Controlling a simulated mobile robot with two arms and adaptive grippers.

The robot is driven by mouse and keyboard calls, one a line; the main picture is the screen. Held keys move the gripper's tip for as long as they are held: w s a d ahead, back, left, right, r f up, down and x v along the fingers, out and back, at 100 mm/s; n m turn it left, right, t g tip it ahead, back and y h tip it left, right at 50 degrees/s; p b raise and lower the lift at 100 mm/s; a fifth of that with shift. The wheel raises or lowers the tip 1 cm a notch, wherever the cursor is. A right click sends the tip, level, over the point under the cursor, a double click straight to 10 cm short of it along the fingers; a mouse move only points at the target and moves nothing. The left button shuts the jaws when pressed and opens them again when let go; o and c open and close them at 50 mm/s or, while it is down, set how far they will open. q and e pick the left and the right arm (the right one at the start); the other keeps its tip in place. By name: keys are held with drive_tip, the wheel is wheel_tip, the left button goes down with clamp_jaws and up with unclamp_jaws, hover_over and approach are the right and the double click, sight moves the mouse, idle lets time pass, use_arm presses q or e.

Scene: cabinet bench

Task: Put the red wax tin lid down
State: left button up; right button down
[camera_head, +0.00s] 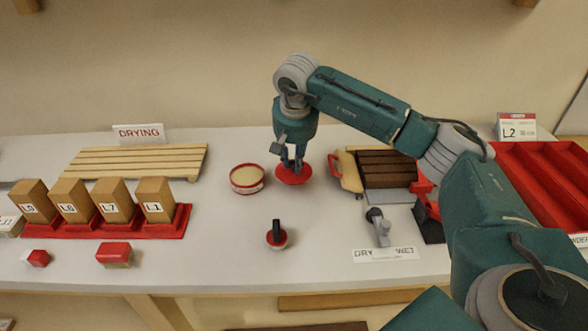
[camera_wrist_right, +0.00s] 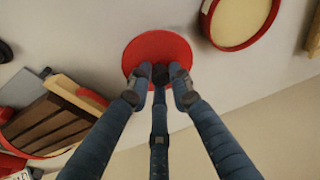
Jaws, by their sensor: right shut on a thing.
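The red wax tin lid (camera_head: 294,176) is a round red disc at the middle of the bench, just right of the open tin. My right gripper (camera_head: 291,163) points down over it, shut on its dark knob. In the right wrist view the lid (camera_wrist_right: 150,45) lies under the fingertips of my right gripper (camera_wrist_right: 160,80). I cannot tell whether the lid touches the bench or hangs just above it. The open wax tin (camera_head: 247,187), red with pale wax inside, stands apart from the lid; it also shows in the right wrist view (camera_wrist_right: 238,18). My left gripper is not in view.
A slatted drying rack (camera_head: 135,162) and several wooden blocks in a red tray (camera_head: 130,230) are on the left. A dark-knobbed red piece (camera_head: 277,236) stands in front. A brown slatted block (camera_head: 386,165) lies close right, before a red tray (camera_head: 545,190).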

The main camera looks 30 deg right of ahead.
sight(294, 166)
wheel_tip(294, 166, down, 3)
drive_tip(key=shift+s+f, duration=0.1)
drive_tip(key=shift+f, duration=0.2)
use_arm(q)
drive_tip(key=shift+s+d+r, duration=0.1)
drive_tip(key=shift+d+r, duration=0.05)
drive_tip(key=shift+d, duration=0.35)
use_arm(e)
drive_tip(key=c, duration=1.6)
unclamp_jaws()
drive_tip(key=shift+o, duration=0.2)
drive_tip(key=shift+r, duration=0.4)
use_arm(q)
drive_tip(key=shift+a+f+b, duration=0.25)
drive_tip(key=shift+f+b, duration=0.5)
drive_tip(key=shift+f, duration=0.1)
use_arm(e)
drive_tip(key=v, duration=1.1)
drive_tip(key=shift+r, duration=0.2)
